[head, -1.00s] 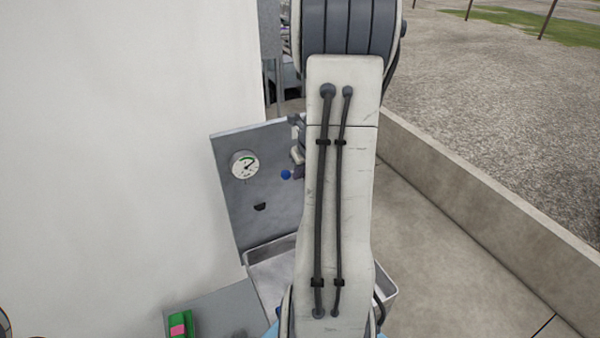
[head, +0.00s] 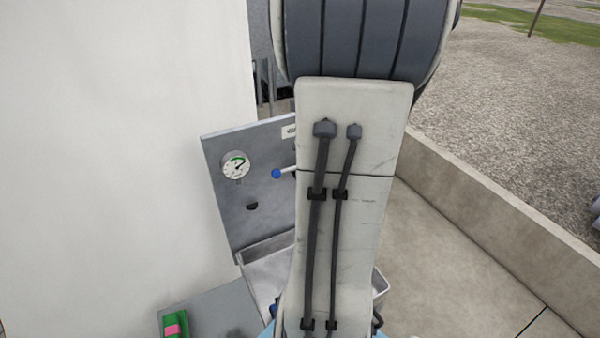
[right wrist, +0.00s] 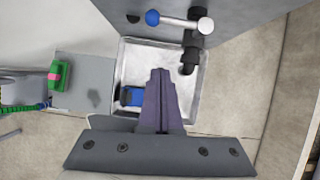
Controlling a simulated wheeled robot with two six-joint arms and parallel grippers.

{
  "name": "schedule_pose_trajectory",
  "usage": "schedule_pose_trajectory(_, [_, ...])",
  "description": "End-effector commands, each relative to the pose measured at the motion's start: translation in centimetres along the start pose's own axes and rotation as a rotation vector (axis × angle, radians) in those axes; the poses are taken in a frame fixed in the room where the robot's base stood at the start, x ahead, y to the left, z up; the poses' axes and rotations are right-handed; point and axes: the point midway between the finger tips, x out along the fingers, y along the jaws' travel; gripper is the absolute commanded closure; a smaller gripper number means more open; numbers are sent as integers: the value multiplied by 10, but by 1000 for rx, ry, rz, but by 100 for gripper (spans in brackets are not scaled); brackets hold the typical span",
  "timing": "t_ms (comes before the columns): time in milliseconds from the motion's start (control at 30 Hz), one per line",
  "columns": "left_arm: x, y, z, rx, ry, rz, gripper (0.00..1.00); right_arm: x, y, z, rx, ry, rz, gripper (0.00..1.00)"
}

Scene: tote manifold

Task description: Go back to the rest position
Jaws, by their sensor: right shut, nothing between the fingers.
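My right gripper (right wrist: 160,75) shows in the right wrist view with its two purple-grey fingers pressed together and nothing between them. It is above the metal tray (right wrist: 125,62), clear of the valve lever with the blue knob (right wrist: 152,18). In the head view my raised arm fills the middle and hides the gripper and part of the panel. The lever's blue knob (head: 276,174) shows left of the arm, the lever pointing sideways. My left gripper is in neither view.
A grey panel (head: 222,195) carries a round gauge (head: 236,165). A blue object (right wrist: 131,96) lies in the tray. A green and pink item (head: 173,324) is on a grey surface at lower left. A white wall stands left; a low concrete wall (head: 480,200) runs along the right.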

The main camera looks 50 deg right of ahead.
Motion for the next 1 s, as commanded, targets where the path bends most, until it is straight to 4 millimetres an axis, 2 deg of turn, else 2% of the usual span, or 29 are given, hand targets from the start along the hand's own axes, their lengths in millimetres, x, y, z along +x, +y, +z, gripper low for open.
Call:
schedule_pose_trajectory(200, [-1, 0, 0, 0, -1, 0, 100, -14, 0, 0, 1, 0, -2, 100])
schedule_pose_trajectory(800, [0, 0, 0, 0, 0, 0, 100, -13, 1, 0, -12, 2, 2, 100])
schedule_pose_trajectory(867, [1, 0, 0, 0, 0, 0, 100, -10, 10, 1, -62, 6, 14, 100])
schedule_pose_trajectory(967, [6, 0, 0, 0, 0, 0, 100, -3, 43, 3, -266, 18, 62, 100])
schedule_pose_trajectory(1000, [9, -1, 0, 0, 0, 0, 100, 1, 63, 4, -393, 23, 90, 100])
